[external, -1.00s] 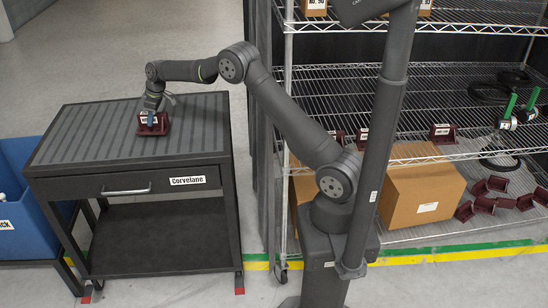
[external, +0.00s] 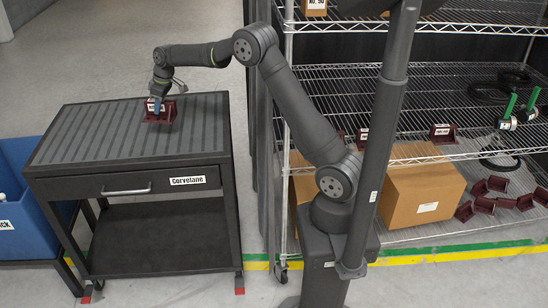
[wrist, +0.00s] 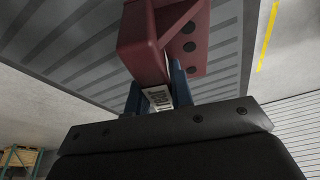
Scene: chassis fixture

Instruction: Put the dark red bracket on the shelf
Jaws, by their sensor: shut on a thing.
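The dark red bracket (external: 160,112) has a white label and is held over the ribbed top of the dark cart (external: 100,135) in the external view. My gripper (external: 158,102) is shut on it from above. In the wrist view the bracket (wrist: 190,40) sits between the blue fingers of my gripper (wrist: 160,92), with its label partly showing. I cannot tell exactly how far it is above the cart top. The wire shelf (external: 430,100) stands on the right, behind my arm, with other dark red brackets (external: 442,134) on its middle level.
A cardboard box (external: 425,195) and several loose red brackets (external: 497,195) are on the shelf's lower level. Dark rings and green-handled parts (external: 508,122) are at its right. A blue bin (external: 22,205) stands left of the cart. The middle shelf has bare wire in places.

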